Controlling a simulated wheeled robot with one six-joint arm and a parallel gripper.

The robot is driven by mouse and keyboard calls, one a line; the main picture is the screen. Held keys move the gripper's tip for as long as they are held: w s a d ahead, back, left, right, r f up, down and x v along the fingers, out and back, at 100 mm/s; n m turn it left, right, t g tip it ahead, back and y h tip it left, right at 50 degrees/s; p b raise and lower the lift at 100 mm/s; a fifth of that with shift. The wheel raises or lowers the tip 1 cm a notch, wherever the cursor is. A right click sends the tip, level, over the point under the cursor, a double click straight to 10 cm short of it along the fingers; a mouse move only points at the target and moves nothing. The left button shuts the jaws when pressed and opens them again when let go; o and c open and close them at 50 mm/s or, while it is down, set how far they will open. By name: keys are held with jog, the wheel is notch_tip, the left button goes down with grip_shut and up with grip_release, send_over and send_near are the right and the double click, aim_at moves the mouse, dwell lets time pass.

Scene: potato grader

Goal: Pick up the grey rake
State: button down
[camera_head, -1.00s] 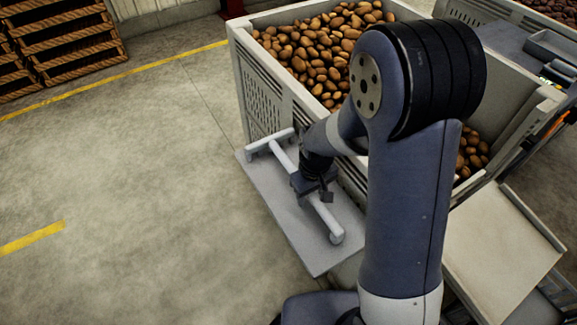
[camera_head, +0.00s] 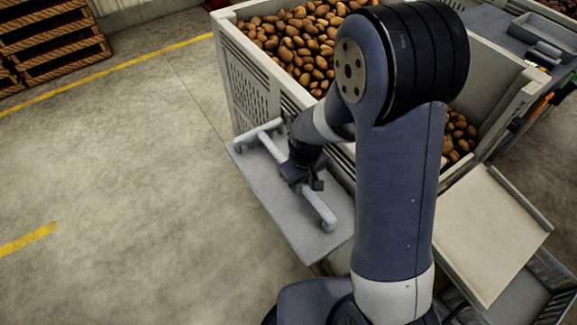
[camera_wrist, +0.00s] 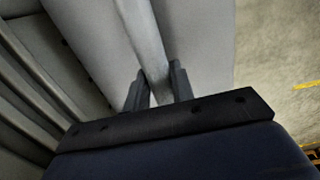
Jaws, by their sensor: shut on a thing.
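The grey rake (camera_head: 318,205) is a pale bar with a crosspiece at its far left end, above a light grey shelf (camera_head: 290,222) beside the potato crate. My gripper (camera_head: 306,178) is around the middle of the rake's handle. In the wrist view, the two dark fingers of my gripper (camera_wrist: 158,88) are shut on the handle of the rake (camera_wrist: 143,35), one on each side. Whether the rake touches the shelf or is just clear of it, I cannot tell. Part of the handle is hidden behind my gripper.
A large grey crate (camera_head: 232,85) full of potatoes (camera_head: 298,42) stands right behind the rake. A pale sloping panel (camera_head: 490,235) is at the right. Wooden pallets (camera_head: 50,40) stand at the far left. The concrete floor (camera_head: 130,180) at the left is clear.

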notch_tip(320, 180, up, 10)
jog(key=shift+r, duration=0.1)
dwell(0.4)
dwell(0.5)
